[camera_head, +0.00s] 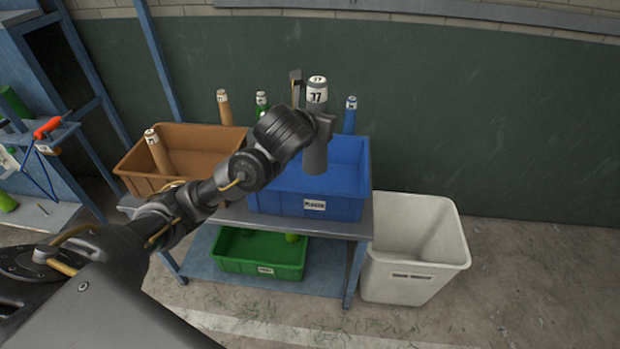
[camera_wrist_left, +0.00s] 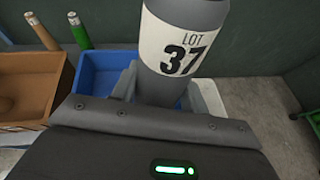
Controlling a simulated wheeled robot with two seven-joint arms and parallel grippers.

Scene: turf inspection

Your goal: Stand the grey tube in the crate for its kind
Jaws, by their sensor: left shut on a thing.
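My left gripper (camera_head: 314,122) is shut on the grey tube (camera_head: 315,156) and holds it nearly upright above the blue crate (camera_head: 292,202). The tube has a white label reading "LOT 37", which is large in the left wrist view (camera_wrist_left: 182,50). The tube's lower end shows in front of the crate's inside; I cannot tell its exact height over the floor of the crate. The blue crate stands on the table and has a small label that I cannot read surely. My right gripper is not in view.
A brown crate (camera_head: 135,186) with a leaning brown tube (camera_head: 158,152) stands left. Brown (camera_head: 224,108), green (camera_head: 262,104) and blue (camera_head: 350,118) tubes rise at the back. A green crate (camera_head: 258,270) sits on the lower shelf. A white bin (camera_head: 410,284) stands right.

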